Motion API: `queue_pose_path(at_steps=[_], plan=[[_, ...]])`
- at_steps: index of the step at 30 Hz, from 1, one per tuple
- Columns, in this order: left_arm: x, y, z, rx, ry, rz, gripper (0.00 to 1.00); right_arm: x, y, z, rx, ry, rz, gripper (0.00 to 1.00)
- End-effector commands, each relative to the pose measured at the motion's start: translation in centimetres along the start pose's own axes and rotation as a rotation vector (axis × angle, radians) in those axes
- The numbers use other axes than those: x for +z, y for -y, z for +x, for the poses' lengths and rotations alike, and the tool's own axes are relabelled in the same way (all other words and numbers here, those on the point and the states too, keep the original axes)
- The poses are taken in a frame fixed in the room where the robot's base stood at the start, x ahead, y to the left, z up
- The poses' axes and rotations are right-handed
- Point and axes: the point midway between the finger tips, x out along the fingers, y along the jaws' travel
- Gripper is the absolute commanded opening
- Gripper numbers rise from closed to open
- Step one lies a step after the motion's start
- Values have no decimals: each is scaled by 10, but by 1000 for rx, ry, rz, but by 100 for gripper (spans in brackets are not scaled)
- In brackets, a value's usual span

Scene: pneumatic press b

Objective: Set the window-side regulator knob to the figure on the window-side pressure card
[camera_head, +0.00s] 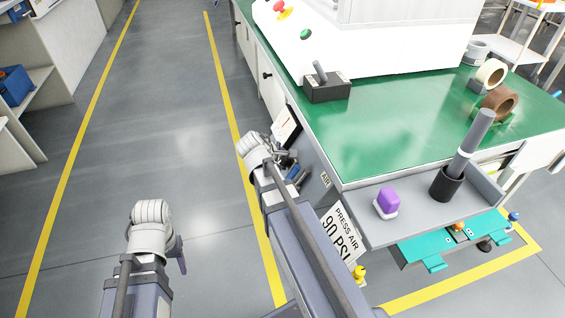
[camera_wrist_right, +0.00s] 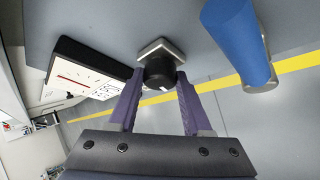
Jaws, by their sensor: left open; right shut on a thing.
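My right gripper (camera_wrist_right: 159,88) is shut on a black round knob (camera_wrist_right: 159,69) with a pale mark, on a square grey mount. In the head view my right gripper (camera_head: 286,161) is at the left side of the bench, and its arm hides the knob. A white card (camera_head: 334,235) on the front side reads "PRESS AIR 90 PSI", its edge partly covered by my right arm. The frames do not show which side is the window side. My left gripper (camera_head: 180,252) is open and empty over the floor, away from the bench.
A white-faced panel with a red line (camera_wrist_right: 88,75) and a blue cylinder (camera_wrist_right: 238,40) flank the knob closely. The green bench (camera_head: 400,135) holds tape rolls (camera_head: 499,102). Floor at left is clear.

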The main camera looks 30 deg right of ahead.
Motion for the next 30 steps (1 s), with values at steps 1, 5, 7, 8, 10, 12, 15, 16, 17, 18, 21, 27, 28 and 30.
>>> queue_pose_path(at_steps=[1, 5, 7, 8, 10, 12, 15, 16, 17, 18, 21, 27, 28, 30], plan=[[0, -1, 5, 0, 0, 1, 56, 0, 4, 1, 12, -1, 19, 0], [-1, -1, 8, 1, -1, 2, 56, 0, 4, 1, 40, 0, 62, 0], [-1, -1, 10, 1, -1, 2, 56, 0, 3, 0, 51, -1, 79, 0], [-1, -1, 10, 1, -1, 2, 56, 0, 3, 0, 55, -1, 85, 0], [-1, -1, 11, 1, -1, 2, 56, 0, 3, 0, 63, -1, 96, 0], [-1, -2, 12, 2, -1, 2, 56, 0, 3, 0, 68, 0, 103, 0], [-1, -2, 12, 2, -1, 2, 56, 0, 2, 0, 72, 0, 108, 0], [-1, -2, 12, 2, -1, 2, 56, 0, 2, 0, 72, 0, 109, 0], [-1, -2, 12, 2, -1, 2, 56, 0, 2, 0, 72, 0, 110, 0], [-1, -2, 12, 2, -1, 2, 56, 0, 2, 0, 72, 0, 110, 0], [-1, -2, 12, 2, -1, 2, 56, 0, 2, 0, 72, 0, 110, 0], [-1, -2, 11, 1, -1, 2, 56, 0, 2, 0, 72, 1, 110, 56], [-1, -2, 11, 1, -1, 2, 56, 0, 2, 0, 72, 1, 109, 59], [-1, -2, 11, 1, -1, 2, 56, 0, 2, 0, 73, 1, 109, 67]])
